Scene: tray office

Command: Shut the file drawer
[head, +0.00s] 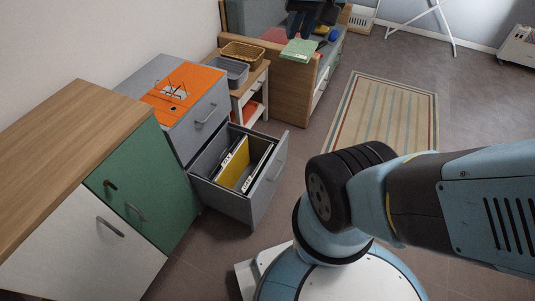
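The file drawer (232,208) is the lower drawer of a grey cabinet (187,137). It stands pulled out toward the right, with a bar handle (279,171) on its front. Inside are a yellow folder (233,168) and other upright files with white labels. The upper drawer (207,117) of the same cabinet is closed. My gripper is not in view. My blue and black arm reaches out of the picture at the right, apart from the drawer.
A green and white cabinet (160,185) with a wooden top stands left of the open drawer. A small shelf with baskets (243,51) stands behind. A striped rug (385,112) lies on open floor.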

